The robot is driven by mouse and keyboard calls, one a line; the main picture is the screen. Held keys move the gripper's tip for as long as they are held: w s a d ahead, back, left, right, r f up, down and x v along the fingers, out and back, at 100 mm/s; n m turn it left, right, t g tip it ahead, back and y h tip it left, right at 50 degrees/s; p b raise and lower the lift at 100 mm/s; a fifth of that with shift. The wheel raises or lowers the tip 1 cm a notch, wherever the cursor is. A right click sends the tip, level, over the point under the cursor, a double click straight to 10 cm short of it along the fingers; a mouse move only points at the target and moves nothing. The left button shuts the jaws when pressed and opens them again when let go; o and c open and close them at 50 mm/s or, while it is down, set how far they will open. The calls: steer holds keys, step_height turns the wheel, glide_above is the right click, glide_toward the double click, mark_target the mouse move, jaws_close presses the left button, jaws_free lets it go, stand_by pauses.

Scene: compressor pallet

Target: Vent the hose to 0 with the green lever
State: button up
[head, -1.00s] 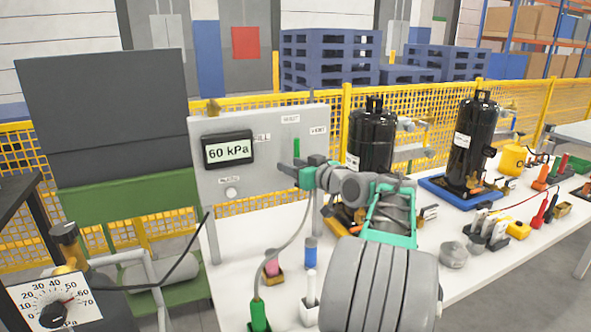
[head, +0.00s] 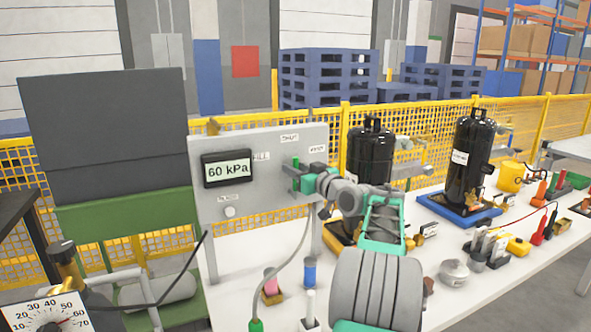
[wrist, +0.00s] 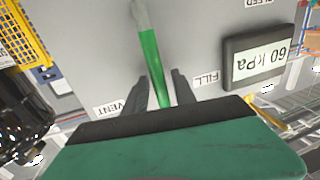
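The green lever (wrist: 150,62) hangs off a grey pivot on the grey panel (head: 258,190). In the wrist view, which is upside down, it lies between the VENT label (wrist: 118,107) and the FILL label (wrist: 207,78). My gripper (wrist: 160,80) is open, with one finger on each side of the lever's free end and gaps showing. In the head view my gripper (head: 292,176) is up at the panel and hides most of the lever. The display (head: 228,169) reads 60 kPa. The SHUT label (head: 289,138) sits above the lever.
A round button (head: 230,212) is below the display. A grey hose (head: 293,246) hangs in front of the panel. Black compressors (head: 372,150) stand to the right on the white table (head: 440,305). A dial (head: 50,315) is at the lower left.

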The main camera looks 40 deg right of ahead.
jaws_close()
stand_by(1.2)
